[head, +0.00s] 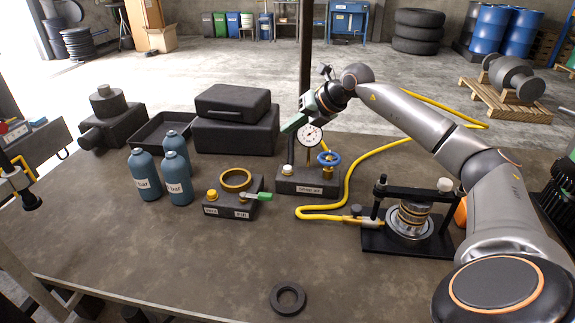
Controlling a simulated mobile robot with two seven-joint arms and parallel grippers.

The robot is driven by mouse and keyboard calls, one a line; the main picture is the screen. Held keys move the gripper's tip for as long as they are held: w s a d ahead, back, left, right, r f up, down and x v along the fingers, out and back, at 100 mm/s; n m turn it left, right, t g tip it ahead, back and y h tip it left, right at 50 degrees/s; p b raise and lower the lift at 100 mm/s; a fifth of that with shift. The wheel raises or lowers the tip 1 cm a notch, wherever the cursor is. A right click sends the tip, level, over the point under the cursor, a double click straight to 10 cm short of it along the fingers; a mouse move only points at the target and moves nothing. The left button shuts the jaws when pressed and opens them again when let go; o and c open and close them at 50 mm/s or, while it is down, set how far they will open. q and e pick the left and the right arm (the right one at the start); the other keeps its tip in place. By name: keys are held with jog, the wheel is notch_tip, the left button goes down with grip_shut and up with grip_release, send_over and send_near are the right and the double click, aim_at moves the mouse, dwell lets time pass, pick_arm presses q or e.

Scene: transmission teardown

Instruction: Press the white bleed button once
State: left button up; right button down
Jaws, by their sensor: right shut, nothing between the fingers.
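A small white button (287,169) sits on top of the dark shop-air block (308,188), at its left end. The block also carries a round dial gauge (311,135) on a post and a blue handwheel (329,159). My right gripper (293,124) is above the block, close to the gauge and higher than the white button. It is shut and empty, and its fingertips are small and partly hidden.
A yellow hose (345,190) loops across the table to a press fixture (410,222) on the right. A block with a yellow button and green lever (233,205) stands left of the shop-air block. Blue bottles (177,180) stand further left. A dark ring (288,298) lies at the front.

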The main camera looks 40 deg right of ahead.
jog(key=b, duration=0.7)
send_over(291, 173)
notch_tip(291, 173, down, 7)
jog(key=shift+a+f, duration=0.1)
jog(key=shift+f, duration=0.1)
jog(key=shift+f+b, duration=0.35)
jog(key=shift+f, duration=0.4)
dwell(1.0)
jog(key=shift+f, duration=0.4)
jog(key=shift+f+b, duration=0.55)
jog(key=shift+f, duration=0.05)
dwell(0.8)
jog(key=shift+r, duration=0.1)
jog(key=shift+r+p, duration=0.85)
jog(key=shift+p, duration=0.05)
